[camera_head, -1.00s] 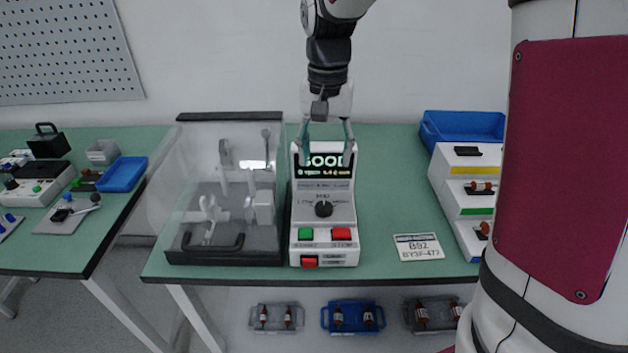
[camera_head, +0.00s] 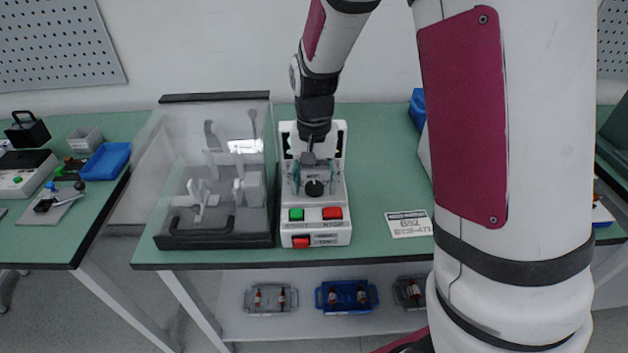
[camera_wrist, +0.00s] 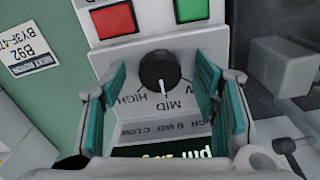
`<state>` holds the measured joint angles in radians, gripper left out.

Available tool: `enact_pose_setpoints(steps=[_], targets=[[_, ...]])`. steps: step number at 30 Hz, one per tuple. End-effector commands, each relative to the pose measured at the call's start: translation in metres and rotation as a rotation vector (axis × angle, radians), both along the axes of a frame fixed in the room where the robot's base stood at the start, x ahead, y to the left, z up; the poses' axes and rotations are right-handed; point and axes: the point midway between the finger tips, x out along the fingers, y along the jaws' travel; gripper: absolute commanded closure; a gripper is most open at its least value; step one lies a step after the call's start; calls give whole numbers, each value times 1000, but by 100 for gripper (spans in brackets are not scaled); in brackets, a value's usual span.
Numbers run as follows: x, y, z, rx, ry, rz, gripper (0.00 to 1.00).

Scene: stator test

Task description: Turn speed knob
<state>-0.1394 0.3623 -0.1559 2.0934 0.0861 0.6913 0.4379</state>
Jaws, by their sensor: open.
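The black speed knob (camera_head: 314,188) sits on the sloped face of the white control box (camera_head: 316,240). In the wrist view the knob (camera_wrist: 160,69) shows between my fingers, with its white pointer line at the MID mark and HIGH to one side. My gripper (camera_head: 314,178) is over the box face, pointing down at the knob. In the wrist view my gripper (camera_wrist: 160,95) is open, with a teal pad on each side of the knob and a gap to both. The box's display is mostly hidden behind my gripper in the head view.
Green (camera_head: 296,214) and red (camera_head: 332,213) buttons lie just below the knob, and a red switch (camera_head: 301,242) lower down. A clear-lidded test enclosure (camera_head: 215,238) stands close on the left. A label card (camera_head: 408,224) lies on the right, with bare table around it.

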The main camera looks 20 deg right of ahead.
Motion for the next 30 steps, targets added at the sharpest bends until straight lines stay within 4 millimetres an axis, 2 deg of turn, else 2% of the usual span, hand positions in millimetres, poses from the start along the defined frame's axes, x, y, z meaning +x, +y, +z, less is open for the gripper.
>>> enact_pose_setpoints(steps=[5, 12, 23, 30], targets=[[0, 0, 0, 0, 0, 0, 45], [0, 0, 0, 0, 0, 0, 93], [0, 0, 0, 0, 1, 42, 93], [0, -1, 1, 0, 1, 186, 93]])
